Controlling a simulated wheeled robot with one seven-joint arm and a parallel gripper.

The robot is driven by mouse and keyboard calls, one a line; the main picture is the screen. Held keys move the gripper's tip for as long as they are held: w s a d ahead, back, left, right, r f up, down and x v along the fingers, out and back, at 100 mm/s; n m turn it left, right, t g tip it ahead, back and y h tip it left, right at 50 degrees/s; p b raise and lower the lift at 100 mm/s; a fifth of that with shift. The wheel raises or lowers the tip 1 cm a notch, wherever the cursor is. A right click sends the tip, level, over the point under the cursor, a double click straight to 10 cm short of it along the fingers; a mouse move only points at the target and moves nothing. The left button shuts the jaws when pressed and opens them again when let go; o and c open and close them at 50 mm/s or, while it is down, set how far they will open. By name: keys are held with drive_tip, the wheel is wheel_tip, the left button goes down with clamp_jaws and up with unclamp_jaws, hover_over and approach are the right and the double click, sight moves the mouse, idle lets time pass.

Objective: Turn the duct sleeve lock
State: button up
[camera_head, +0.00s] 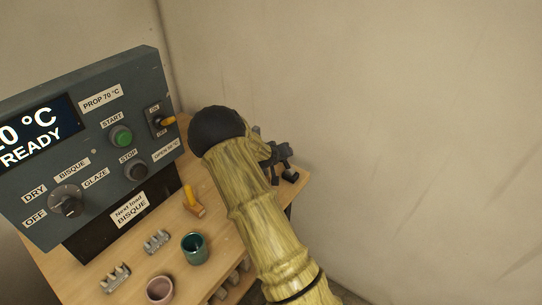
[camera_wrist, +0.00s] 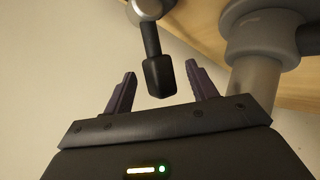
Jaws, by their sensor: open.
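In the wrist view, a small lever with a black grip (camera_wrist: 160,76) hangs from a grey metal hub (camera_wrist: 147,8); it looks like the duct sleeve lock. A grey cylindrical duct with a collar (camera_wrist: 262,42) stands to its right. My gripper (camera_wrist: 161,82) is open, with its two dark purple fingers on either side of the black grip in the picture. I see no finger touching the grip, and its depth between them is hard to judge. In the head view my gripper (camera_head: 282,162) shows only partly beyond my arm, and the lock and duct cannot be made out.
A dark control panel (camera_head: 92,140) with knobs and buttons stands at left on a wooden table (camera_head: 222,262). The table holds a green cup (camera_head: 194,248), a pink cup (camera_head: 160,290), small grey pieces (camera_head: 156,241) and an orange-handled item (camera_head: 193,203). A bare wall is at right.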

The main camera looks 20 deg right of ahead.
drive_tip(key=v, duration=1.4)
drive_tip(key=shift+s+a+r, duration=0.15)
drive_tip(key=shift+a+r, duration=0.05)
drive_tip(key=shift+s+f, duration=0.15)
drive_tip(key=c, duration=0.6)
drive_tip(key=s+y, duration=0.1)
drive_tip(key=s+a+f+g, duration=0.1)
drive_tip(key=s, duration=0.1)
drive_tip(key=s+a+f+y, duration=0.1)
drive_tip(key=shift+s+a+g+y, duration=0.1)
drive_tip(key=shift+s+g+y, duration=0.1)
drive_tip(key=shift+g+y, duration=0.1)
clamp_jaws()
drive_tip(key=s+a+r+n+g+y, duration=0.1)
drive_tip(key=s+a, duration=0.3)
drive_tip(key=s, duration=0.5)
drive_tip(key=s+a+r+g+y, duration=0.2)
drive_tip(key=s+a, duration=0.3)
drive_tip(key=s, duration=0.4)
drive_tip(key=shift+s+a+r+n+y, duration=0.15)
drive_tip(key=shift+s+r+n+y, duration=0.25)
drive_tip(key=shift+r+y, duration=0.45)
